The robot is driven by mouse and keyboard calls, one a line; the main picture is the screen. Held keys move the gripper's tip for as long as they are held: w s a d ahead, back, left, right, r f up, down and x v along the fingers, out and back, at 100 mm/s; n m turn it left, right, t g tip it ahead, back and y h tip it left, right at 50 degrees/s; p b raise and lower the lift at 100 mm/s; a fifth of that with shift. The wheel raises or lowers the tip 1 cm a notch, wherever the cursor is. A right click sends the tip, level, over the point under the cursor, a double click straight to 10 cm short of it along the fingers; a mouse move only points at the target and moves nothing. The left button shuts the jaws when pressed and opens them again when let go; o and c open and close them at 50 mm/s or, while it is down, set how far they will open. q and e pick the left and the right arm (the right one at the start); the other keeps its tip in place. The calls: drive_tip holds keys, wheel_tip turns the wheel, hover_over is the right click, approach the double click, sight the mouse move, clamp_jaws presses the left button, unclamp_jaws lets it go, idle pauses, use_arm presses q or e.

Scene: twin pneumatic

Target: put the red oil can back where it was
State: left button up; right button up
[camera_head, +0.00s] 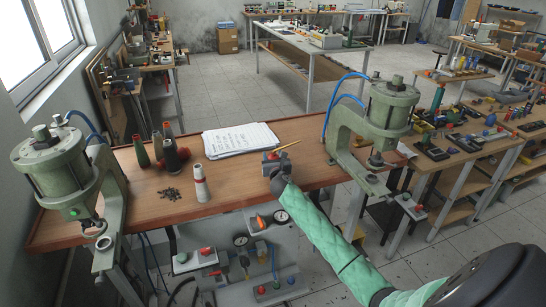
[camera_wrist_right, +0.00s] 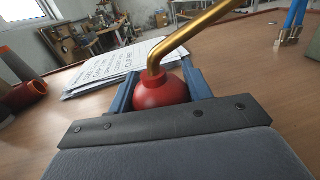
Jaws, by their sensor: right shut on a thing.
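The red oil can (camera_wrist_right: 160,94) with its bent brass spout (camera_wrist_right: 190,38) sits between the blue fingers of my right gripper (camera_wrist_right: 161,86) in the right wrist view. The gripper is shut on its round body. In the head view my right gripper (camera_head: 273,166) is over the front part of the wooden bench, in front of the paper stack. There only a little of the red can and its spout (camera_head: 287,145) show; the gripper hides the rest. I cannot tell whether the can touches the bench. My left gripper is not in view.
A paper stack (camera_head: 240,139) lies behind the can. Green presses stand at the bench's left (camera_head: 62,165) and right (camera_head: 386,108). Bench surface between tube and gripper is clear.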

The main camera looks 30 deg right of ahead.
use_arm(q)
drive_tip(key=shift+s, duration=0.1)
use_arm(e)
drive_tip(key=o, duration=0.9)
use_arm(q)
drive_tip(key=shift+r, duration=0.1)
use_arm(e)
drive_tip(key=shift+s, duration=0.15)
drive_tip(key=b+v, duration=0.3)
drive_tip(key=v, duration=0.7)
drive_tip(key=shift+s+a, duration=0.2)
drive_tip(key=shift+s, duration=0.05)
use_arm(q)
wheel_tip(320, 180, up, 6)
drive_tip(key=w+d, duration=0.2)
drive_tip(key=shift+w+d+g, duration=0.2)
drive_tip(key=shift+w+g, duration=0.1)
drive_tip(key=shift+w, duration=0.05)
use_arm(e)
drive_tip(key=shift+s+a, duration=0.25)
drive_tip(key=shift+s, duration=0.3)
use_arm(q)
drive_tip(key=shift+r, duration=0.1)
